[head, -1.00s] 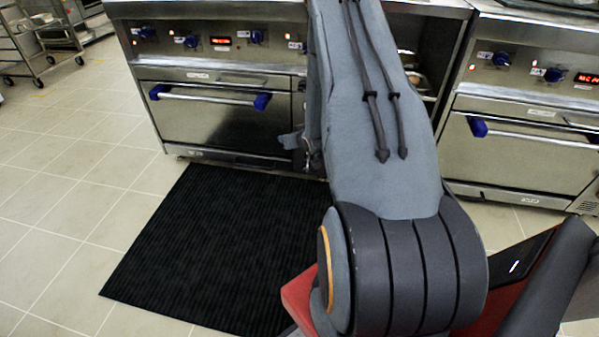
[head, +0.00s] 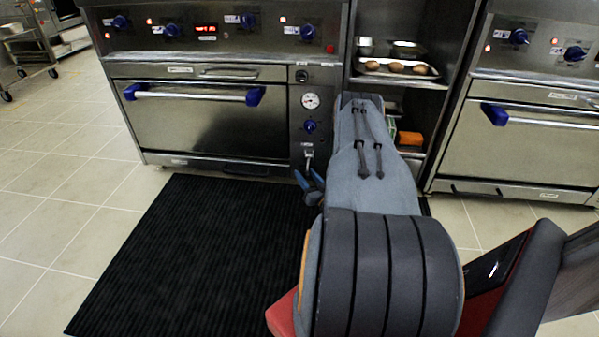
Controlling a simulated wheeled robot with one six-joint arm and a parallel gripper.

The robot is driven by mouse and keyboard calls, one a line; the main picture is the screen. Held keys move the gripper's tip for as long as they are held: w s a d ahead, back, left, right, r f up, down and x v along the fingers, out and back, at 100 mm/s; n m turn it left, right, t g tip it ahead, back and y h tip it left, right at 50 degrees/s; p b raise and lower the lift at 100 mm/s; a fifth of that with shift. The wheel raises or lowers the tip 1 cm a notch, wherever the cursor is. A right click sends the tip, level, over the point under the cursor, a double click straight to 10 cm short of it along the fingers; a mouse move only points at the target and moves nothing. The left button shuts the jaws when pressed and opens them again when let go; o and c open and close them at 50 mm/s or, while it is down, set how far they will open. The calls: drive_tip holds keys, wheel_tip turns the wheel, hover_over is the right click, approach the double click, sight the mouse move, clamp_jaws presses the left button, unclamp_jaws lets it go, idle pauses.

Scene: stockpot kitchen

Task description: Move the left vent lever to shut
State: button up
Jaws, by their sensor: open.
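The left vent lever (head: 308,153) is a small pale handle low on the narrow right-hand panel of the left oven, below a dial gauge (head: 311,101) and a blue knob (head: 311,127). Which position it is in is too small to tell. My gripper (head: 310,182) is open, with bluish fingers, and shows just below the lever in the picture, partly hidden by my arm. Whether it touches the lever cannot be told.
The left oven (head: 200,115) has a door bar with blue ends. A shelf bay to its right holds a tray (head: 400,70) of brown rounded items and an orange block (head: 410,138). Another oven (head: 520,145) stands at right. A black mat (head: 190,250) covers the floor in front.

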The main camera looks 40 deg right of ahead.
drive_tip(key=x, duration=0.2)
drive_tip(key=b+x, duration=0.1)
drive_tip(key=x, duration=0.1)
drive_tip(key=shift+w+d+b, duration=0.25)
drive_tip(key=shift+d+b, duration=0.05)
drive_tip(key=shift+d, duration=0.1)
clamp_jaws()
